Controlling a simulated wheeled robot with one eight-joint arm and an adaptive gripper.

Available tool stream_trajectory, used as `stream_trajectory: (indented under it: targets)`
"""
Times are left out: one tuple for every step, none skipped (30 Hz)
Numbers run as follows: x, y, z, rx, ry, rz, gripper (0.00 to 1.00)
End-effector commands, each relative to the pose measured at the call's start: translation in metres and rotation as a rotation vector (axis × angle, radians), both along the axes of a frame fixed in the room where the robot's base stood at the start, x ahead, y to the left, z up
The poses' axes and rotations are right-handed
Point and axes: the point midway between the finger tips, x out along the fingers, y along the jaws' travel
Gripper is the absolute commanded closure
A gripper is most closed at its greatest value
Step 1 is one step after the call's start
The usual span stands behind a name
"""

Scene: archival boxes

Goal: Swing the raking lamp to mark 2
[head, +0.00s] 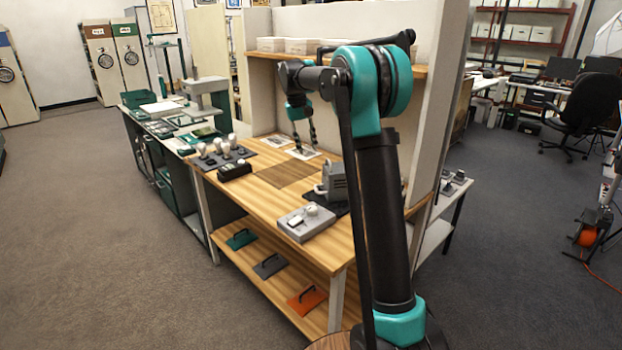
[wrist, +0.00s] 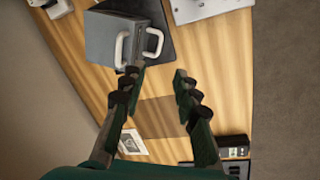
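A grey boxy housing with a pale loop handle (wrist: 118,38) stands on a dark plate; it looks like the raking lamp, though I cannot be sure. It also shows in the head view (head: 336,181), on the right part of the wooden bench, partly behind my arm. No mark numbers are readable. My gripper (wrist: 158,75) is open and empty, pointing down over the bench. In the wrist view its left fingertip appears close to the handle; I cannot tell whether they touch. In the head view my gripper (head: 304,147) is over the back of the bench, near pale prints.
The wooden bench (head: 232,192) has a brown mat (head: 288,174) in its middle. A grey control box (head: 306,221) sits at the front right. Several pale-topped items (head: 220,150) and a black box (head: 234,170) stand at left. A partition (head: 290,90) with a shelf rises behind.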

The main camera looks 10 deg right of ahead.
Motion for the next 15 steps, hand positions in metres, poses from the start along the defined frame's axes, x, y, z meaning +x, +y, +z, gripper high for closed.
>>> stream_trajectory:
  targets:
    - [0.002,0.001,0.000,-0.001,0.002,0.001,0.69]
    - [0.003,0.001,-0.001,-0.002,0.003,0.000,0.69]
    - [0.003,0.001,-0.003,-0.002,0.004,0.000,0.69]
    - [0.003,0.000,-0.005,-0.002,0.004,0.000,0.69]
    - [0.003,-0.001,-0.008,-0.002,0.004,0.000,0.69]
    - [0.003,-0.001,-0.013,-0.002,0.003,-0.001,0.69]
    - [0.003,-0.002,-0.017,-0.002,0.003,-0.001,0.69]
    - [0.003,-0.003,-0.022,-0.002,0.003,-0.001,0.69]
    - [0.003,-0.005,-0.029,-0.002,0.003,-0.001,0.69]
    - [0.003,-0.006,-0.035,-0.002,0.003,-0.001,0.69]
    - [0.004,-0.007,-0.041,-0.002,0.003,0.000,0.69]
    - [0.004,-0.009,-0.048,-0.002,0.003,0.000,0.69]
    - [0.004,-0.010,-0.055,-0.002,0.003,0.000,0.69]
    - [0.003,-0.011,-0.060,-0.002,0.003,0.000,0.69]
    - [0.004,-0.013,-0.068,-0.002,0.003,0.000,0.69]
